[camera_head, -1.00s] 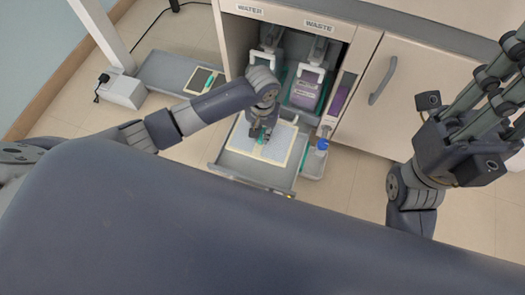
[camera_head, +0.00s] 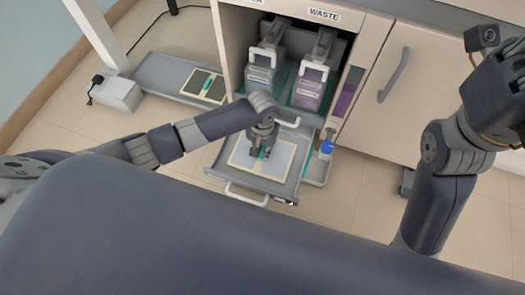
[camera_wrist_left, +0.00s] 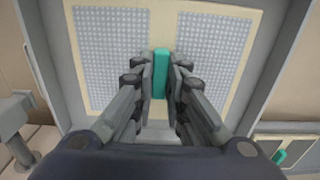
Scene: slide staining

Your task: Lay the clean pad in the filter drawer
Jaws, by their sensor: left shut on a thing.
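The clean pad (camera_head: 282,160) has a cream frame, two pale grey mesh panels and a teal grip bar in its middle. It lies flat within the walls of the open filter drawer (camera_head: 214,166); whether it rests fully on the bottom is unclear. My left gripper (camera_head: 261,153) is above the pad's middle. In the left wrist view the fingers of the left gripper (camera_wrist_left: 160,75) are shut on the teal bar (camera_wrist_left: 160,60), between the pad's mesh panels (camera_wrist_left: 210,60).
A second pad with dark panels (camera_head: 196,86) lies on a grey tray (camera_head: 150,75) left of the cabinet. Two handled canisters stand in the cabinet, the right one (camera_head: 311,88) under the WASTE label. A blue-capped item (camera_head: 327,147) is right of the drawer. A closed door (camera_head: 400,115) is further right.

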